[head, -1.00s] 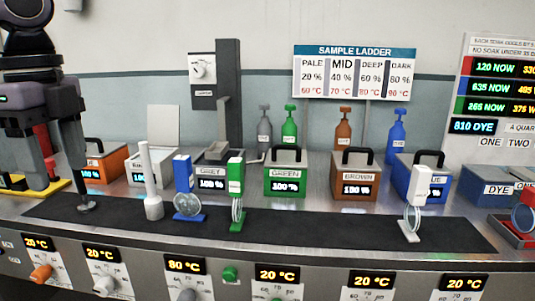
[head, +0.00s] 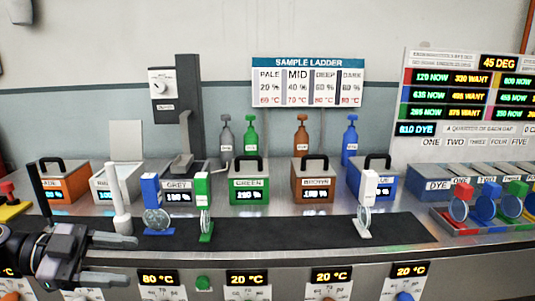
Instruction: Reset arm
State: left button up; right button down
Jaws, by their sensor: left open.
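My left gripper (head: 115,260) is at the lower left of the head view, in front of the bench's front edge. Its two fingers point right, are spread apart, and hold nothing. The dark mat (head: 290,228) on the bench lies behind and above it in the picture. The white rod on a round base (head: 120,200) stands upright on the mat, near the gripper in the picture but apart from it. My right gripper is not in view.
Blue (head: 155,205), green (head: 203,205) and white (head: 366,205) holders with discs stand on the mat. Grey (head: 178,184), green (head: 250,186), brown (head: 315,180) and blue (head: 378,178) baths stand behind. A red tray (head: 455,226) with several discs is right. The mat's middle is clear.

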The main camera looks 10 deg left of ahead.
pick_arm(q)
notch_tip(320, 180, down, 16)
jog(key=s+d+n+t+y+p, duration=0.2)
jog(key=d+n+t+y+p, duration=0.15)
jog(key=n+t+y, duration=0.7)
jog(key=s+d+f+n+g+p, duration=0.2)
jog(key=s+d+f+n+g, duration=0.2)
jog(key=s+d+f, duration=0.5)
jog(key=shift+s+d+f+n+g+y+p, duration=0.35)
jog(key=shift+s+d+f+g, duration=0.1)
jog(key=shift+g, duration=0.8)
